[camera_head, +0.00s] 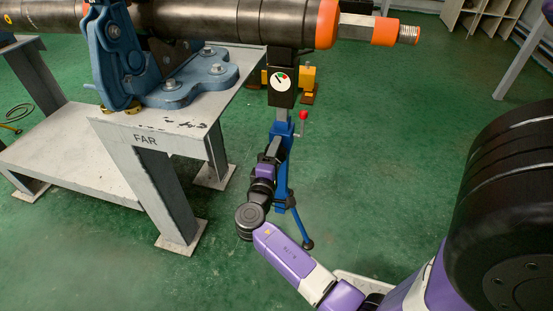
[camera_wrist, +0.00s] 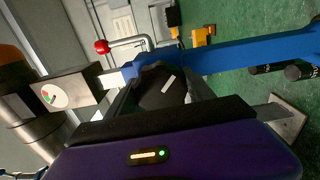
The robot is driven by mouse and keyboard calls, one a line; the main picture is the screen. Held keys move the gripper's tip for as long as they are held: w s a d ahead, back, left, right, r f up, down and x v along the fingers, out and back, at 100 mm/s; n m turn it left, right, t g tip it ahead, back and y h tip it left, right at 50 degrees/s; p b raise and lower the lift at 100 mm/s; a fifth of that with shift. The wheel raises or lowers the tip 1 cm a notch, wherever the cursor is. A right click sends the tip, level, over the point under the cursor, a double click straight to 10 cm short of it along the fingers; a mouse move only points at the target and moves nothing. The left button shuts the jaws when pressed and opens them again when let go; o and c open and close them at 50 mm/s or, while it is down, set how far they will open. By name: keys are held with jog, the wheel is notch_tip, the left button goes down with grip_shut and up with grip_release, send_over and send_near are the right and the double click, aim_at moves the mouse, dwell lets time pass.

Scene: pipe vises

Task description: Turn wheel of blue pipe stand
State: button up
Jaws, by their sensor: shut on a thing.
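The blue pipe stand (camera_head: 283,185) stands on the floor right of the grey table, its head under the dark pipe (camera_head: 205,20). In the wrist view its blue column (camera_wrist: 255,52) runs off to the right. A dial gauge (camera_head: 281,82) sits on the stand's head, and a crank with a red knob (camera_head: 303,116) sticks out on the right. My gripper (camera_head: 270,155) is at the left side of the column, below the gauge. It is shut on a dark rounded part that looks like the wheel (camera_wrist: 160,88), mostly covered by the fingers in the head view.
The grey table (camera_head: 150,117) marked FAR, with a blue vise (camera_head: 125,60) on top, is close left of my arm. The pipe with orange bands overhangs the stand. A yellow thing (camera_head: 307,76) stands behind.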

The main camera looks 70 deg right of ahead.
jog(key=m+b, duration=0.2)
jog(key=m, duration=0.1)
jog(key=shift+f+b, duration=0.3)
jog(key=shift+b, duration=0.1)
jog(key=shift+r+m+b, duration=0.1)
jog(key=shift+m+b, duration=0.65)
jog(key=shift+m, duration=0.55)
jog(key=o, duration=1.4)
jog(key=shift+r, duration=0.1)
jog(key=shift+c, duration=0.2)
jog(key=shift+a, duration=0.15)
jog(key=a+p, duration=0.2)
jog(key=a, duration=0.5)
jog(key=shift+s+a, duration=0.25)
jog(key=shift+s, duration=0.05)
